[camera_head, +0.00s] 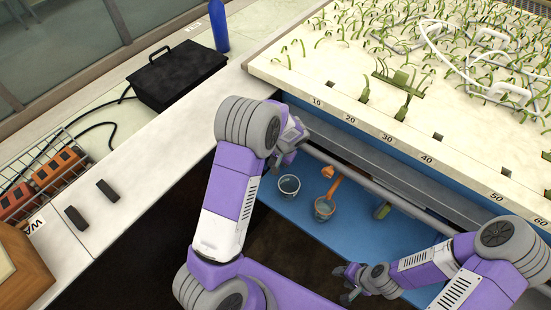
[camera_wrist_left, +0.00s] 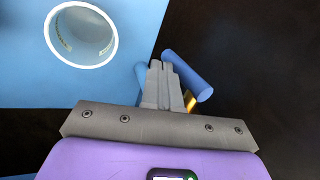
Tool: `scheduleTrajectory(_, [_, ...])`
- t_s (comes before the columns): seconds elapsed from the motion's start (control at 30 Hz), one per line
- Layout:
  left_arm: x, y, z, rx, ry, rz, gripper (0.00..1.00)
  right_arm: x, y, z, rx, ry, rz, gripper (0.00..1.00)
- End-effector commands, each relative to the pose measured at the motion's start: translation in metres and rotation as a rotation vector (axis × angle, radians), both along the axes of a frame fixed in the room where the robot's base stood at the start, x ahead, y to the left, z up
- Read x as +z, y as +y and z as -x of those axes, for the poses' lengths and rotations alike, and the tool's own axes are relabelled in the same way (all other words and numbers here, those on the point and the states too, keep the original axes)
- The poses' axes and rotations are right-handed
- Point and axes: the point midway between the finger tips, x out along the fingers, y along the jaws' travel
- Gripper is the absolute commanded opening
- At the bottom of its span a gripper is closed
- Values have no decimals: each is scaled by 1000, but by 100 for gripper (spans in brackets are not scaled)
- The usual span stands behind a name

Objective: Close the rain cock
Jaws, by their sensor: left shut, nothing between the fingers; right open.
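A blue cylindrical bar (camera_wrist_left: 188,75) with a small brass-coloured piece (camera_wrist_left: 191,103) shows behind my left fingers in the left wrist view. It may be the rain cock; I see no label, and the fingers hide part of it. My left gripper (camera_wrist_left: 160,68) is shut and empty, with its fingertips overlapping the bar in the picture; I cannot tell whether they touch. In the head view my left gripper (camera_head: 280,160) is at the left end of the bench's front. My right gripper (camera_head: 346,284) is open and empty, low at the front.
A black case (camera_head: 176,76) and blue bottle (camera_head: 219,28) stand left.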

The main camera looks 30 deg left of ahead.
Motion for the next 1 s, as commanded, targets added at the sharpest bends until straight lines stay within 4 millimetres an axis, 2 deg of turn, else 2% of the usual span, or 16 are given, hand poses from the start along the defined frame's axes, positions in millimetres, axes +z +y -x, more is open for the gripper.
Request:
scheduleTrajectory(0.37, [-2, 1, 0, 0, 0, 0, 0, -1, 0, 0, 0, 0, 0, 46])
scheduleTrajectory(0.5, [-8, 11, 0, 1, 1, -1, 0, -7, 0, 0, 0, 0, 0, 46])
scheduleTrajectory(1.0, [0, 13, 1, 2, 3, -4, 0, -1, 0, 0, 0, 0, 0, 46])
